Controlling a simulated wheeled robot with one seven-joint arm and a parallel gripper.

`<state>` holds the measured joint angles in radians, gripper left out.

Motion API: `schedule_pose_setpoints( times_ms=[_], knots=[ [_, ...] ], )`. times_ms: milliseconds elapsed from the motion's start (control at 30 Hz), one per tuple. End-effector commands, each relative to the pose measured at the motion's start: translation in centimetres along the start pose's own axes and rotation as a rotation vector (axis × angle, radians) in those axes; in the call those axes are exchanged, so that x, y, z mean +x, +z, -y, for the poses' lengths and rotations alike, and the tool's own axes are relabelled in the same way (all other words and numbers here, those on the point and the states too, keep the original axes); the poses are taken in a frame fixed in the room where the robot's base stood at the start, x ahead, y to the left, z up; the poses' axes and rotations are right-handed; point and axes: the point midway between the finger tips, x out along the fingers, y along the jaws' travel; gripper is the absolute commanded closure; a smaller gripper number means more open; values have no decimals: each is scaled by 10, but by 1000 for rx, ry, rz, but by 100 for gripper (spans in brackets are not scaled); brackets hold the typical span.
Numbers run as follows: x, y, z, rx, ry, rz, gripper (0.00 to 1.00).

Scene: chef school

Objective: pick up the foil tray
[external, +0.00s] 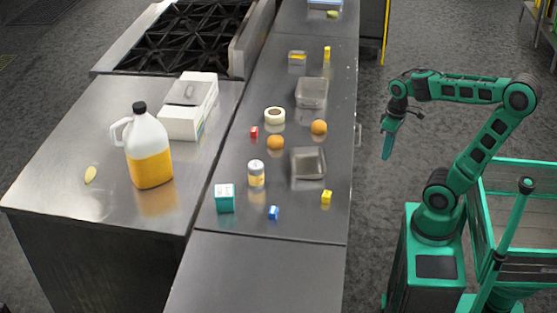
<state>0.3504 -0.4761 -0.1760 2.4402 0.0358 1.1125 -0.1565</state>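Two grey, shallow metallic trays stand on the steel counter, and I cannot tell for sure which is of foil. The nearer tray (308,164) is right of an orange and a can. The farther tray (312,92) is behind it, towards the back. Both look empty. My gripper (386,152) points down, to the right of the counter edge and apart from both trays. Its fingers show as one narrow green shape, so whether it is open or shut is unclear. Nothing is visible in it.
Two oranges (319,127), a tape roll (275,116), a can (256,174), a teal box (225,198) and small blocks (326,197) surround the trays. A juice jug (149,150) and white box (188,106) stand left. The counter's front section (262,275) is bare.

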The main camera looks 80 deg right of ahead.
Motion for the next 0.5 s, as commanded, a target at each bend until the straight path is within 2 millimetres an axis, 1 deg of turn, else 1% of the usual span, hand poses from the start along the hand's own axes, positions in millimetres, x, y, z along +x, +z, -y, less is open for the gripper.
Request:
schedule_pose_setpoints(
  times_ms=[167, 267, 367, 400, 500],
  knots=[
    [18, -27, 4, -107, -54, -48, 88],
    [29, -48, 8, -182, -103, -98, 88],
    [42, -74, 14, -268, -174, -177, 88],
    [46, -86, 17, -302, -209, -220, 88],
    [52, -115, 23, -371, -297, -348, 88]
  ],
)
